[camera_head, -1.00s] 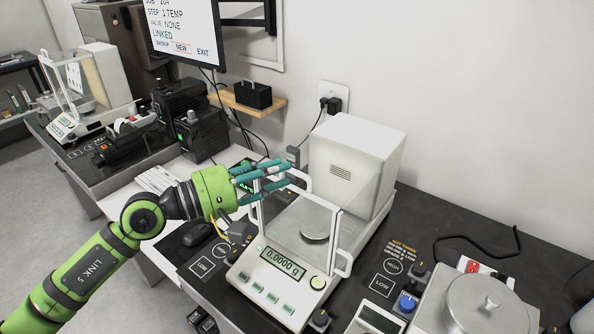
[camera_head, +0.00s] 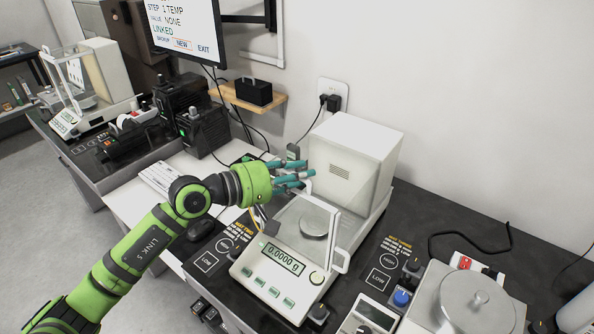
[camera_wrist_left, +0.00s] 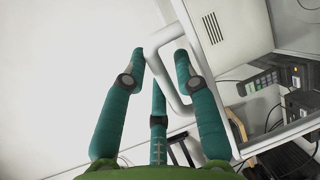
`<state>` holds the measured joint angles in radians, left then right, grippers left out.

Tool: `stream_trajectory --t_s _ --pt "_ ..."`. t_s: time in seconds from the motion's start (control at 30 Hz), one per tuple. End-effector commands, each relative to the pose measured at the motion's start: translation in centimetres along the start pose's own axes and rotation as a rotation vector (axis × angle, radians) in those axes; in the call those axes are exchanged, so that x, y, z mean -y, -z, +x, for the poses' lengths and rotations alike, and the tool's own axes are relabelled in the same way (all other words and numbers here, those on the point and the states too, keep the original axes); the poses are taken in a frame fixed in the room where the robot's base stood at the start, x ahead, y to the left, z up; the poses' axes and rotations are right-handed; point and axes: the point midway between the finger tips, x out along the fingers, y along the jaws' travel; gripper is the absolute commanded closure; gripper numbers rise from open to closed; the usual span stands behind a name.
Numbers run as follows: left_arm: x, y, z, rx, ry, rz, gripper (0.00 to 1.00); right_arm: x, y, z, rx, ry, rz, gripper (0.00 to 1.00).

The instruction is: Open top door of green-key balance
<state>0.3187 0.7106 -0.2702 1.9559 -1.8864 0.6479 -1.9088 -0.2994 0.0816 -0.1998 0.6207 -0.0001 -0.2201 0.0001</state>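The green-key balance (camera_head: 262,303) stands on the dark table, its display reading 0.0000 g. Its glass chamber has white edges, with a round pan (camera_head: 314,222) inside and a tall white housing (camera_head: 352,160) behind. My left gripper (camera_head: 300,177) is at the top of the chamber, hiding the top door handle in the head view. In the left wrist view, a white loop handle (camera_wrist_left: 166,82) lies between its teal fingers (camera_wrist_left: 160,62). The fingertips are apart, with no clear grip on the handle. How far the top door is open cannot be told. My right gripper is not in view.
A second balance (camera_head: 62,118) stands on the far-left table. A monitor (camera_head: 185,28) hangs at the back, above a wooden shelf (camera_head: 235,100) with a black box. A device with a round lid (camera_head: 478,297) stands at the right. The wall is close behind the housing.

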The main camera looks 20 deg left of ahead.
Motion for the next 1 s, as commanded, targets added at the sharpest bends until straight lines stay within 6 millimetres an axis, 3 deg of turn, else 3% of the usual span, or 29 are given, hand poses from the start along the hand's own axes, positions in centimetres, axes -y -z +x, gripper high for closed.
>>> stream_trajectory --t_s 0.07,0.17,0.57,0.77,1.0 --pt "0.0 0.0 0.0 0.0 0.0 0.0 0.7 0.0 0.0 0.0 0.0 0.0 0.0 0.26" --pt "0.0 0.0 0.0 0.0 0.0 0.0 1.0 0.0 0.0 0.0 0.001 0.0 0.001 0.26" --pt "-0.1 0.4 0.9 -0.001 -0.005 0.002 1.0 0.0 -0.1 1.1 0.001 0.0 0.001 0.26" --pt "-0.5 1.7 4.0 -0.002 -0.008 0.005 1.0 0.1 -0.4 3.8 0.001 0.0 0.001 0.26" --pt "-1.4 3.8 9.0 -0.002 -0.007 0.003 1.0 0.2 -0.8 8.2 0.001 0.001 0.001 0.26"
